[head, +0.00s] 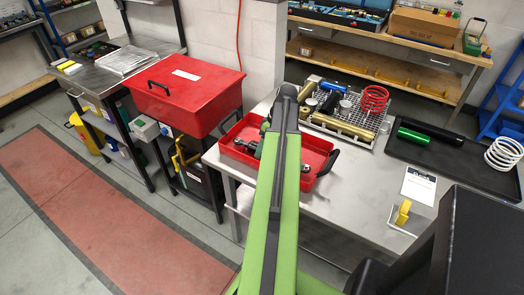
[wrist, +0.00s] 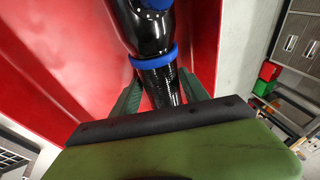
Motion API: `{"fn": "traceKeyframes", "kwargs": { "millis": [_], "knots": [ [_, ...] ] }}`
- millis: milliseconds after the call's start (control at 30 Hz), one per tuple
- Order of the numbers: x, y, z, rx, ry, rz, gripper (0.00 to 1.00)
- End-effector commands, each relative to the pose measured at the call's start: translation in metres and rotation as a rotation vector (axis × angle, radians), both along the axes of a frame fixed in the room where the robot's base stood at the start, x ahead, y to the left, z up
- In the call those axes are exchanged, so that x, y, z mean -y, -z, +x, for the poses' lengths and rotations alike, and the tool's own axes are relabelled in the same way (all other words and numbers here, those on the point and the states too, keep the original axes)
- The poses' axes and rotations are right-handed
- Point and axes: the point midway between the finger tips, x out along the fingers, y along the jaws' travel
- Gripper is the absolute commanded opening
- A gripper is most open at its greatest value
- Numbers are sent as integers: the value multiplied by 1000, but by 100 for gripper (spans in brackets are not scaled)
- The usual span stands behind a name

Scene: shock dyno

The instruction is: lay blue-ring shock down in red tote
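The blue-ring shock (wrist: 150,28) is black and glossy with a blue collar and a threaded lower part. It fills the middle of the wrist view, with red surface behind it. My gripper (wrist: 160,82) has its green fingers close against both sides of the threaded part and appears shut on it. The red tote (head: 318,148) sits on the steel bench in the head view. My green arm reaches over the tote and hides its middle and much of the gripper and shock. I cannot tell whether the shock touches the tote floor.
A crate (head: 338,122) of gold and silver shock parts and a red spring (head: 375,98) stands behind the tote. A black tray (head: 465,165) lies right, with a green cylinder (head: 428,132) and white spring (head: 503,153). A red lidded box (head: 185,88) stands left.

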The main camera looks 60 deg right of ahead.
Motion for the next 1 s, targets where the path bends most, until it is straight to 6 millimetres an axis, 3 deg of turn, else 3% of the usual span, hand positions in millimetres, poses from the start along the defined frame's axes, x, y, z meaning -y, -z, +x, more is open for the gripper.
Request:
{"fn": "traceKeyframes", "kwargs": {
  "millis": [100,667,1000],
  "knots": [
    [1,2,-1,-5,2,-3,73],
    [4,-1,-2,-6,4,-10,73],
    [10,-50,-1,-3,-6,-6,73]
  ]
}}
